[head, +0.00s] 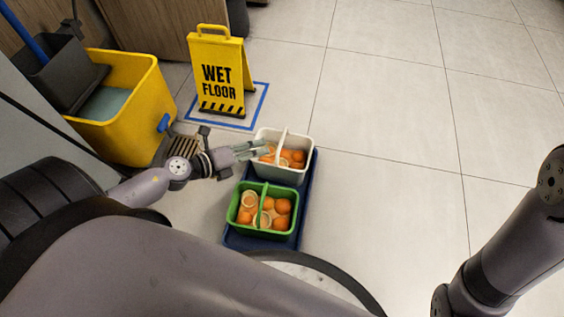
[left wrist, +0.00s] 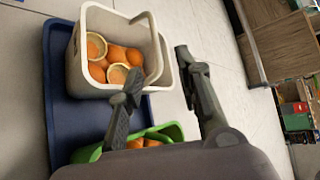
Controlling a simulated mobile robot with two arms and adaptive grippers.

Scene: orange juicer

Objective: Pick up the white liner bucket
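The white liner bucket (head: 280,177) stands upright on the floor tray and holds oranges and orange halves. It also shows in the left wrist view (left wrist: 84,86), with its white handle (left wrist: 157,52) raised. My left gripper (head: 264,149) is at the bucket's upper left side, near the handle. In the left wrist view its two fingers (left wrist: 157,68) are spread, and the handle appears in the gap between their tips. I cannot tell whether they touch it. My right arm shows at the right of the head view, but its gripper is out of view.
A green bucket (head: 262,232) of oranges stands just in front on the same dark blue tray (head: 234,239). A yellow wet floor sign (head: 217,75) stands behind. A yellow mop bucket (head: 133,118) is at the left. The floor to the right is clear.

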